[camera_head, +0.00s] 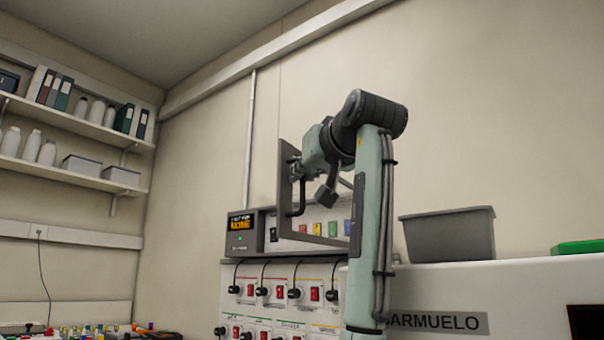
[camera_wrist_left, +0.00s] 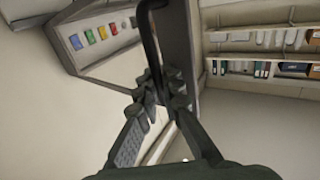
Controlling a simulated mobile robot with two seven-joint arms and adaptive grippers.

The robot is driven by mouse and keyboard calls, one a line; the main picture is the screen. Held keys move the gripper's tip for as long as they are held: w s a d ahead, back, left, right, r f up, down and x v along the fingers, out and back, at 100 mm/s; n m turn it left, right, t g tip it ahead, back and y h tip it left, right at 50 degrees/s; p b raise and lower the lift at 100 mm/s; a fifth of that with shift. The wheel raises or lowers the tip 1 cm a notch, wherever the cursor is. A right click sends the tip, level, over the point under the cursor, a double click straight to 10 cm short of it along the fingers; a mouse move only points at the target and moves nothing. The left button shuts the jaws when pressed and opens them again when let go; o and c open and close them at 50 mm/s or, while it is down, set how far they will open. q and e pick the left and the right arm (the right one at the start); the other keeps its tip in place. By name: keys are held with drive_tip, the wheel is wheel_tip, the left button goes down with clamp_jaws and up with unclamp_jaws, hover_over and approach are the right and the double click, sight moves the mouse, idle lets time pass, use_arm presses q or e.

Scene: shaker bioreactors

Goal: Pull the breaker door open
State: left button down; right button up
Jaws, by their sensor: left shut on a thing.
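The breaker door (camera_head: 285,185) is a grey frame on the breaker box in the head view. It stands out at an angle from the box, so it looks partly open. Its dark bar handle (camera_wrist_left: 150,40) runs down between my left fingers in the wrist view. My left gripper (camera_wrist_left: 160,92) is shut on this handle; in the head view the gripper (camera_head: 296,165) is at the door's edge, partly hidden by my own arm. Coloured breakers (camera_wrist_left: 103,33) show behind the door; part of the box is hidden by my arm. My right gripper is out of view.
A panel of red switches and black plugs (camera_head: 278,292) is below the box. A display unit (camera_head: 241,232) stands to its left. A grey bin (camera_head: 448,234) and a green box (camera_head: 577,247) sit on the right-hand machine. Wall shelves (camera_head: 70,122) are at left.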

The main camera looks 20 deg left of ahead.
use_arm(q)
drive_tip(key=shift+r, duration=0.15)
drive_tip(key=c, duration=1.9)
unclamp_jaws()
drive_tip(key=shift+w+d, duration=0.1)
drive_tip(key=v, duration=1.2)
